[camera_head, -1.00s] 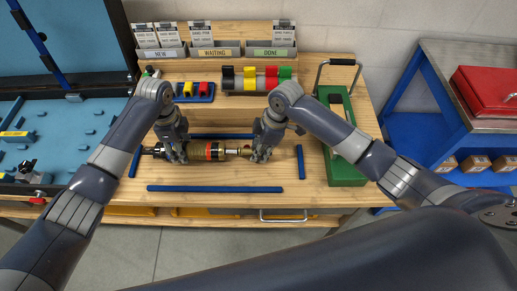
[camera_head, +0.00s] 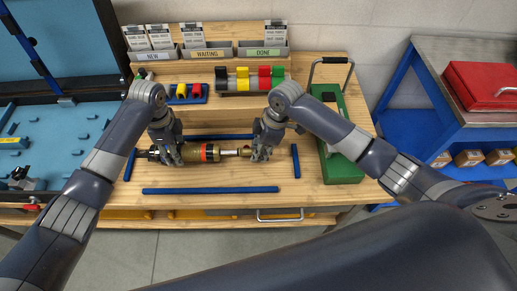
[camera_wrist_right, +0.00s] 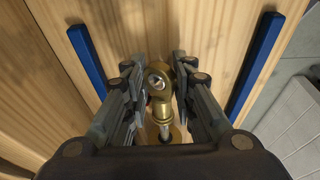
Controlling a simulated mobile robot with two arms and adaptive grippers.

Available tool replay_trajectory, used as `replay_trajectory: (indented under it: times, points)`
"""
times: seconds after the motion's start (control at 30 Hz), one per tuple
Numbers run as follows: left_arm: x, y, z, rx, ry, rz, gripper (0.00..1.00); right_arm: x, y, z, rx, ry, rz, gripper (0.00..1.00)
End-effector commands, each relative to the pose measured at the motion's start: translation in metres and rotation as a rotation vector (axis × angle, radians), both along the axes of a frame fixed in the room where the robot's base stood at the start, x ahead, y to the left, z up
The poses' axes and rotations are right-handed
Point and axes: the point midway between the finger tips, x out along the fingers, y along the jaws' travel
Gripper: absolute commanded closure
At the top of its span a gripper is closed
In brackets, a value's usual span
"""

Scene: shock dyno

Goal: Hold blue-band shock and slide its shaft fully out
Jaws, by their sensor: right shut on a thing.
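The shock (camera_head: 210,153) lies level over the wooden bench, with a brass body and an orange-red and black band; I see no blue band on it. My left gripper (camera_head: 172,158) is around the left part of its body and looks shut on it. My right gripper (camera_head: 261,155) is shut on the shaft's right end. In the right wrist view, the gold end eye (camera_wrist_right: 158,80) sits between the right gripper's fingers (camera_wrist_right: 158,90), with the bright shaft (camera_wrist_right: 164,130) behind it. A short length of shaft shows in the head view between body and right gripper.
Blue bars (camera_head: 210,190) frame the work area on the bench (camera_head: 330,215). A blue case (camera_head: 40,140) lies left.

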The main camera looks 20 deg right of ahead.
Motion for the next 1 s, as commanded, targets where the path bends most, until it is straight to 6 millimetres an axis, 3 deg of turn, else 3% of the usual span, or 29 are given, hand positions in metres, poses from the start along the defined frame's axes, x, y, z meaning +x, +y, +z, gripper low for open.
replay_trajectory:
  times: [0.03, 1.0]
  points:
    - [0.003, 0.008, 0.002, 0.014, -0.006, 0.008, 0.98, -0.001, -0.009, -0.002, -0.018, 0.007, -0.008, 1.00]
    - [0.003, 0.008, 0.002, 0.014, -0.006, 0.008, 0.98, -0.005, -0.023, -0.002, -0.018, 0.007, -0.009, 1.00]
